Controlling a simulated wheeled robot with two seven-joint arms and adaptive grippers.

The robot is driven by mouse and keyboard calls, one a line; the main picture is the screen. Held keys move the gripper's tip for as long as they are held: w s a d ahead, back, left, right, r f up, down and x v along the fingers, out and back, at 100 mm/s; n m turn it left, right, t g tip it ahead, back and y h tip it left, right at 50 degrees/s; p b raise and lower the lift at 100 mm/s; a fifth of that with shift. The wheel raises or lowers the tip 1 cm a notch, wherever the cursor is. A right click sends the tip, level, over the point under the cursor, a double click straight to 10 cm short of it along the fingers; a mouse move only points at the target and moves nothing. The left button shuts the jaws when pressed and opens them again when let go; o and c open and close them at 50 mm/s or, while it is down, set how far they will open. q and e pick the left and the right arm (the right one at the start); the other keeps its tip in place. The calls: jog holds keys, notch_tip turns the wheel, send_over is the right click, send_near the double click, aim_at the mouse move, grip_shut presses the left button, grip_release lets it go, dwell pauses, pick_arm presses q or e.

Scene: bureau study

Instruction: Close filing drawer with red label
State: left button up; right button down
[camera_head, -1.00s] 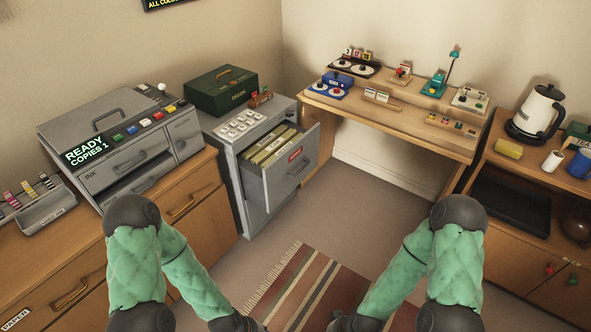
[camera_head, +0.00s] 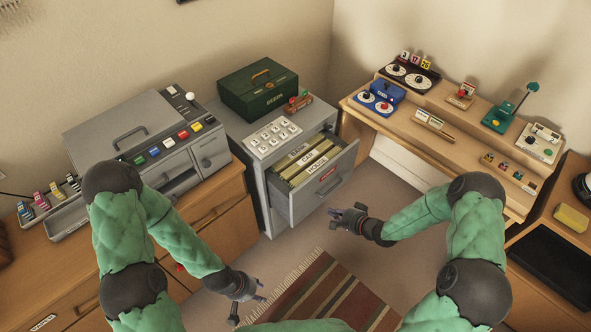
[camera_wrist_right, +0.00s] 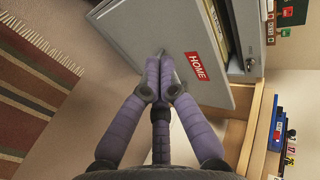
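The grey filing drawer (camera_head: 341,180) with the red label (camera_head: 327,174) is pulled out of the grey cabinet (camera_head: 268,205), with folders (camera_head: 308,160) showing inside. In the right wrist view the label (camera_wrist_right: 206,70) reads HOME on the drawer front (camera_wrist_right: 150,30). My right gripper (camera_head: 336,213) is just in front of the drawer front and low against it. In the wrist view its purple fingertips (camera_wrist_right: 160,62) meet beside the label with nothing between them; whether they touch the drawer I cannot tell. My left gripper (camera_head: 250,303) is low, near the rug, fingers apart and empty.
A green cash box (camera_head: 258,92) and a keypad (camera_head: 272,138) sit on the cabinet top. A grey copier (camera_head: 130,130) stands on the wooden unit at left. A desk (camera_head: 420,134) with small devices is at right. A striped rug (camera_head: 330,293) lies on the floor.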

jog(key=w, duration=0.1)
jog(key=b, duration=0.4)
send_near(302, 191)
notch_tip(302, 191, down, 3)
jog(key=w+a, duration=0.2)
jog(key=w, duration=0.1)
jog(key=shift+w+a+f+b, duration=0.15)
jog(key=shift+a+f+b, duration=0.05)
jog(key=shift+a+b, duration=0.1)
pick_arm(q)
jog(key=shift+w+f, duration=0.2)
jog(key=shift+f, duration=0.9)
jog(key=shift+w+f, duration=0.2)
jog(key=shift+f, duration=0.85)
pick_arm(e)
jog(key=shift+w+a+r, duration=0.1)
jog(key=shift+w+a, duration=0.15)
jog(key=shift+w, duration=0.15)
